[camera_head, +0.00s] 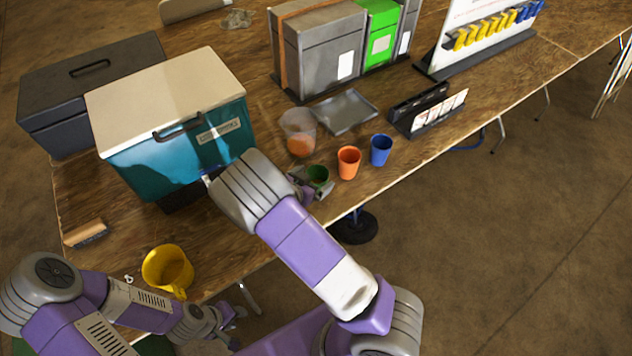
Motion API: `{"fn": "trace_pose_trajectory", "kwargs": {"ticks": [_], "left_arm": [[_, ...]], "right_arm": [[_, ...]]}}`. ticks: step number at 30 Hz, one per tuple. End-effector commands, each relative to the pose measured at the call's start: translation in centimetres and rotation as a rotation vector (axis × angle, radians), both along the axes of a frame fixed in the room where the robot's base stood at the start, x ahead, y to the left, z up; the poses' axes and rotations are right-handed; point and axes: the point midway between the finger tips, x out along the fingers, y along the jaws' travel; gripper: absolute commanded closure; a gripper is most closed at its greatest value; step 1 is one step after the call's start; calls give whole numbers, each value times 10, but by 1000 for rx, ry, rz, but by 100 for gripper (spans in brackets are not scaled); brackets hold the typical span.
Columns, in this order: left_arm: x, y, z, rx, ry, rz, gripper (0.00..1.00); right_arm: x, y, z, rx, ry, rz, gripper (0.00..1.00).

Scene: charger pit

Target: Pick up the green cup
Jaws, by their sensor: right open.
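The green cup (318,175) stands upright on the wooden table (345,193), near its front edge, left of an orange cup (348,162) and a blue cup (381,150). My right gripper (312,184) is open at the green cup, with grey finger parts showing at the cup's left and front. My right forearm and wrist hide part of this gripper, and I cannot tell whether the fingers touch the cup. My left gripper (232,326) is low, in front of the table's edge, away from the cups; its finger opening is too small to make out.
A clear container (299,131) with orange contents stands close behind the green cup. A teal cooler box (175,150) is to the left. A yellow mug (167,268) stands at the front left. A grey tray (345,112) and a black holder (428,110) lie behind the cups.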

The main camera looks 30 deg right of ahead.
Motion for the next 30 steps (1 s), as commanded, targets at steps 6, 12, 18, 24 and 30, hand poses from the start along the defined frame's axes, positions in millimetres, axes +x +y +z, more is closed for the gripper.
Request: {"fn": "trace_pose_trajectory", "kwargs": {"ticks": [6,12,18,24,30], "left_arm": [[0,0,-11,0,-1,0,61],[0,0,-17,0,-1,0,61],[0,0,-16,0,-1,0,61],[0,0,-16,0,-1,0,61],[0,0,-16,0,-1,0,61]], "right_arm": [[13,-21,-12,0,-2,-2,0],[23,-39,-22,0,-1,0,0],[23,-39,-20,1,-1,0,0],[23,-39,-20,1,-1,0,31],[23,-39,-20,1,-1,0,54]]}}
